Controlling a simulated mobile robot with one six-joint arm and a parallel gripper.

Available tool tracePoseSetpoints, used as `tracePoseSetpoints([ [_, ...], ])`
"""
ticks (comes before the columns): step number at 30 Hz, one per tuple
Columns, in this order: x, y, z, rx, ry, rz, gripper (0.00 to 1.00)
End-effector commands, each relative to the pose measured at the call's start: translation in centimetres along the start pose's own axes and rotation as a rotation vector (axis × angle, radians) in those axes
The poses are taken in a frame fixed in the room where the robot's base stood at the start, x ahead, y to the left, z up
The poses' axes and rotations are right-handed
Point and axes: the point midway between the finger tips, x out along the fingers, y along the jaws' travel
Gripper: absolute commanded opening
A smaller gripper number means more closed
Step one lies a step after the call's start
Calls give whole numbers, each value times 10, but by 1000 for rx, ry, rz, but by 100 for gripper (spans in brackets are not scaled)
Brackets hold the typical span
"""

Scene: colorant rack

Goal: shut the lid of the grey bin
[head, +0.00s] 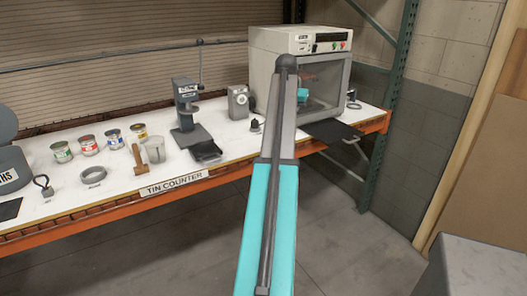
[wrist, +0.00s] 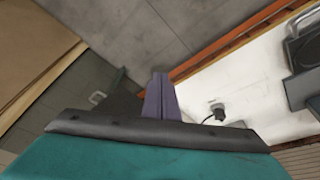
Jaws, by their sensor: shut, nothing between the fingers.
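A dark grey rounded bin (head: 12,168) stands at the far left end of the counter in the head view. Its white label ends in "THS", and the picture edge cuts it off. A darker grey rounded part (head: 7,124) rises above its body and looks like a raised lid, but I cannot tell its full shape. My gripper shows in the wrist view as shut purple-grey fingers (wrist: 160,97), with nothing between them. In the head view my arm hides most of the gripper, near the oven at the right. It is far from the bin.
A grey block (head: 475,265) stands at front right. The floor is clear.

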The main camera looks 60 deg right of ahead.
Motion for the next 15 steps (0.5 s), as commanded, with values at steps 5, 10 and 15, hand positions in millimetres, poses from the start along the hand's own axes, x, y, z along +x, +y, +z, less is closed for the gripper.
tracePoseSetpoints([
  [5, -67, 69, -45, 110, 47, 27, 0],
  [10, -126, 128, -70, 202, 85, 50, 0],
  [15, -167, 166, -80, 260, 109, 66, 0],
])
